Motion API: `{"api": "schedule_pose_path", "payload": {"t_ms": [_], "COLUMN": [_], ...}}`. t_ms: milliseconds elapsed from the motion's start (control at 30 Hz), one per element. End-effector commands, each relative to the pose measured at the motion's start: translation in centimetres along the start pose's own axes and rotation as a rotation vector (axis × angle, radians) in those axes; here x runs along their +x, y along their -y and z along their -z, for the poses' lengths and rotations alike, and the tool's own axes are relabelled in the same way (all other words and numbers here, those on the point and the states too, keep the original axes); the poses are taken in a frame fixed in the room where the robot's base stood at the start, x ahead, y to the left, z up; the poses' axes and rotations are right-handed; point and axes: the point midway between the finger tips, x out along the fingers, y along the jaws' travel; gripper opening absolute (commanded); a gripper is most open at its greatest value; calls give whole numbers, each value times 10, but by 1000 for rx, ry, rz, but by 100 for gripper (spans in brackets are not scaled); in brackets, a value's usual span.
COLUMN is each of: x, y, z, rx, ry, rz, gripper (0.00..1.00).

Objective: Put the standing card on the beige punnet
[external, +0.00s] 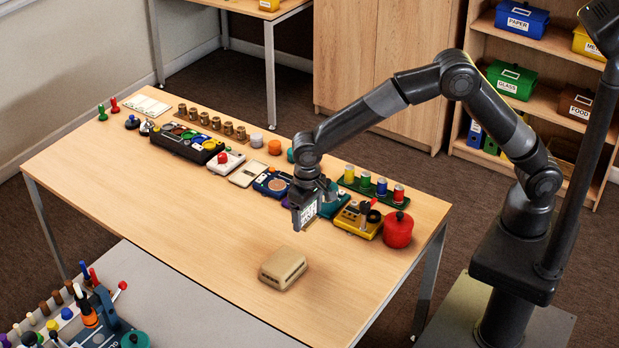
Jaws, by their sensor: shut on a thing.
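My gripper (305,205) is over the table, in front of the row of items at its back right. It is shut on the standing card (308,212), a small white card with dark print that hangs upright at the fingers. The gripper covers part of the card. The beige punnet (283,268) is a small ribbed box on the bare table, nearer the front edge. The card is apart from the punnet, behind it and a little to the right in the picture.
A yellow device (358,221) and a red pot (398,230) stand just right of my gripper. Several coloured cylinders on a green rack (373,187) are behind it. A blue box (271,184) is to the left. The table (200,235) is clear around the punnet.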

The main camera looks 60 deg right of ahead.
Motion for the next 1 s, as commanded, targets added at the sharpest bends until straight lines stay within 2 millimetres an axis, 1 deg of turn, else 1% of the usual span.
{"api": "schedule_pose_path", "payload": {"t_ms": [33,100,200,300,467,700,1000], "x": [9,17,27,33,40,73,76], "y": [13,28,44,54,58,57,57], "z": [-2,-4,-6,-7,-8,-8,-8], "rx": [-3,-3,-1,1,2,2,2], "ry": [1,0,0,-1,0,1,-1], "rz": [-1,-1,0,0,-1,-1,0], "gripper": [55,55,55,55,55,55,55]}}
